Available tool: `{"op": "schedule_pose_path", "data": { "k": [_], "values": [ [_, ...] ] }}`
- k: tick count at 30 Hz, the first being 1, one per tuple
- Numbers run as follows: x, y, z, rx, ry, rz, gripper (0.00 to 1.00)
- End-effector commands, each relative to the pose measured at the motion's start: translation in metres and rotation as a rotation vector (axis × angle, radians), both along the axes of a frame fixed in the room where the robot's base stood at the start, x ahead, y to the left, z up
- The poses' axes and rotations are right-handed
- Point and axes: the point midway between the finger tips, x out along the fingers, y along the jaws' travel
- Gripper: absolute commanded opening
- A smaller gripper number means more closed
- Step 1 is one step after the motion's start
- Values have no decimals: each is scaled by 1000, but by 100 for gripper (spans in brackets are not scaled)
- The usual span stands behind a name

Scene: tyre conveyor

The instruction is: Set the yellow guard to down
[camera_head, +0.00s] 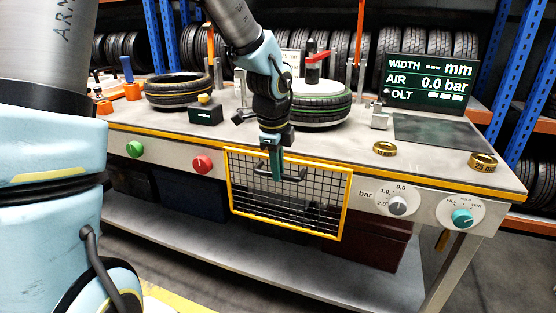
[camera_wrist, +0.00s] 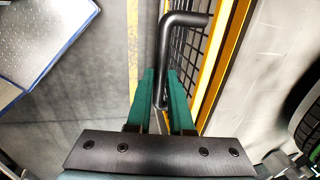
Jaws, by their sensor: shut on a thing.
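The yellow guard (camera_head: 346,208) is a yellow frame with black wire mesh. It hangs at the front of the bench, below its front edge, between the red button and the dials. A dark bar handle (camera_head: 296,174) sits near its top. My gripper (camera_head: 276,168) reaches down from above at this handle. In the wrist view the green fingers (camera_wrist: 161,95) lie on both sides of the black handle (camera_wrist: 170,50) and are shut on it. The guard's yellow edge (camera_wrist: 222,60) and mesh run just to the right of the fingers there.
A green button (camera_head: 135,149) and a red button (camera_head: 203,164) are left of the guard. A pressure dial (camera_head: 398,205) and a teal dial (camera_head: 462,218) are to its right. Tyres, a black box (camera_head: 206,114) and gold rings (camera_head: 384,148) stand on the bench. Open floor lies in front.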

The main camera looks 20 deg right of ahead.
Motion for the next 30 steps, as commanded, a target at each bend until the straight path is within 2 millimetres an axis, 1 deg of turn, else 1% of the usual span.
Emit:
{"op": "schedule_pose_path", "data": {
  "k": [1, 3, 13, 14, 21, 27, 30],
  "values": [
    [-1, 1, -5, 2, 2, 0, 0],
    [0, 1, -6, 1, 2, 1, 0],
    [0, 1, -5, 2, 1, 1, 0],
    [0, 1, -5, 2, 1, 1, 23],
    [0, 0, -5, 1, 1, 1, 50],
    [0, 0, -5, 0, 0, 0, 50],
    [0, 0, -1, 0, -1, 0, 50]
  ]
}}
